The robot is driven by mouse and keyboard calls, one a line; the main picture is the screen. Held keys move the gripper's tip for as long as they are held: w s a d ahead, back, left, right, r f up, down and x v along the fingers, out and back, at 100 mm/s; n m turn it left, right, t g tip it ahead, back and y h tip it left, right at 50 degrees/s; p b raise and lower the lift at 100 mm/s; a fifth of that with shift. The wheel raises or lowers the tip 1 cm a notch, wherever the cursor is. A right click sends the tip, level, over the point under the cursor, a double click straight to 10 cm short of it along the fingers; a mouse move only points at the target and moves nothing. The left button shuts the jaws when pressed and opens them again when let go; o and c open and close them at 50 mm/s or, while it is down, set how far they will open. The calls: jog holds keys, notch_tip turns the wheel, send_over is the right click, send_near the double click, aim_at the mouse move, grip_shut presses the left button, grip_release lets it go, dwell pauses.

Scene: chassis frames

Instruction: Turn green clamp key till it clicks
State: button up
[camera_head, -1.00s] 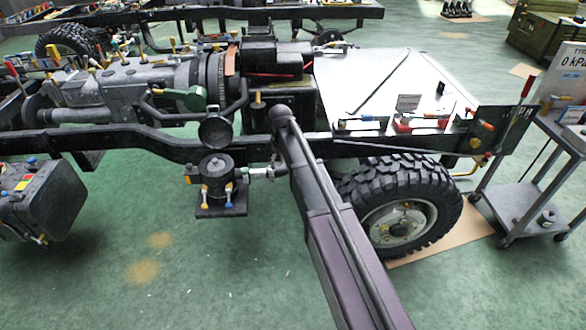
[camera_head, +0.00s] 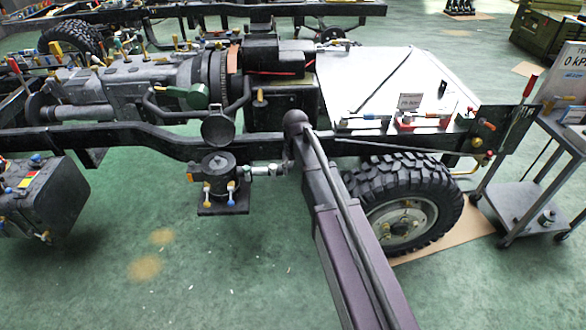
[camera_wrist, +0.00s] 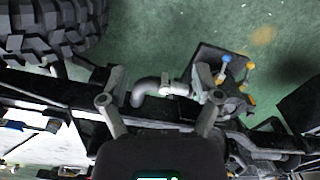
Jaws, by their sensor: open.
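My gripper (camera_wrist: 158,101) is open in the wrist view, its two fingers spread wide with nothing held. Between and beyond the fingers runs a grey bent pipe (camera_wrist: 145,90) with a pale fitting (camera_wrist: 178,89). It leads to a dark canister on a square plate, with blue and yellow keys. In the head view this canister (camera_head: 219,177) hangs below the chassis rail. I cannot make out a small green clamp key for certain. A larger dark green part (camera_head: 193,96) sits above the rail. In the head view my gripper cannot be made out behind my arm.
The dark chassis rail (camera_head: 140,142) crosses the scene. A tyred wheel (camera_head: 405,208) stands right of my arm, and a grey trolley (camera_head: 525,198) stands at the far right. A dark tank (camera_head: 42,200) hangs at the left. The green floor in front is clear.

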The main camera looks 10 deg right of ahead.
jog(key=s+d+m, duration=0.1)
jog(key=s+d, duration=0.3)
jog(key=s, duration=0.5)
jog(key=s+d+m, duration=0.2)
jog(key=s+d, duration=0.2)
jog(key=s, duration=0.6)
jog(key=shift+d+m, duration=0.25)
jog(key=shift+m, duration=0.05)
jog(key=shift+c, duration=0.2)
